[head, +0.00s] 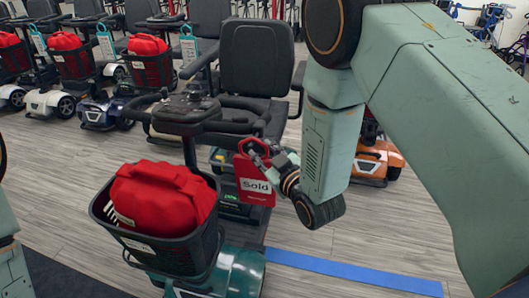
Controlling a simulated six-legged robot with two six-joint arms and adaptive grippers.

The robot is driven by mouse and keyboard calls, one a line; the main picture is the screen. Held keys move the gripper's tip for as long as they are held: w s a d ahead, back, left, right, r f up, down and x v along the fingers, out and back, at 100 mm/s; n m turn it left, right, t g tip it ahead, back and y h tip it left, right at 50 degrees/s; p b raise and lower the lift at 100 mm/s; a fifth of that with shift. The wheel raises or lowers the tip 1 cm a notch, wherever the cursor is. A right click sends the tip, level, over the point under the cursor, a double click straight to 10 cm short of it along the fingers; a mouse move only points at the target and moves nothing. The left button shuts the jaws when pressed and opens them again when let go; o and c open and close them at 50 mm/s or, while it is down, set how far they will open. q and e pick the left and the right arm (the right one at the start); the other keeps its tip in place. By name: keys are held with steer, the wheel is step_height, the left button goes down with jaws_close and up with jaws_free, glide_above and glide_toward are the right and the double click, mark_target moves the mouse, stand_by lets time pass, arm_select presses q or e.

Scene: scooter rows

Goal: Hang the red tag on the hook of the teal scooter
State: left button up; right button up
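The red tag (254,186), with a white "Sold" label and a loop at its top, hangs roughly upright in front of the teal scooter's seat area. My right gripper (259,155) is at the tag's upper right edge and looks shut on it. The teal scooter (238,273) stands nearest, with a black seat, handlebars (187,112) and a front basket (172,254) holding a red bag (163,198). The tag is right of its steering column. I cannot make out the scooter's hook. My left gripper is out of view; only part of that arm shows at the left edge.
A row of scooters with red bags in baskets (75,66) and pale blue tags (106,42) stands behind at the left. An orange scooter (376,160) is partly hidden behind my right arm. A blue floor stripe (350,274) runs at lower right, with bare floor around it.

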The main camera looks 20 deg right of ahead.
steer(key=v, duration=1.2)
steer(key=s+f+m+g+h, duration=0.1)
steer(key=s+f+m+g, duration=0.25)
steer(key=f, duration=0.45)
steer(key=s+d+f+m+g+h, duration=0.1)
steer(key=s+f+g, duration=0.5)
steer(key=s, duration=0.6)
steer(key=s+d+f+m+g, duration=0.2)
steer(key=s+f+g, duration=0.4)
steer(key=s+f, duration=0.3)
steer(key=s, duration=0.3)
steer(key=shift+d+f+h, duration=0.2)
steer(key=shift+f+h, duration=0.05)
steer(key=shift+h, duration=0.15)
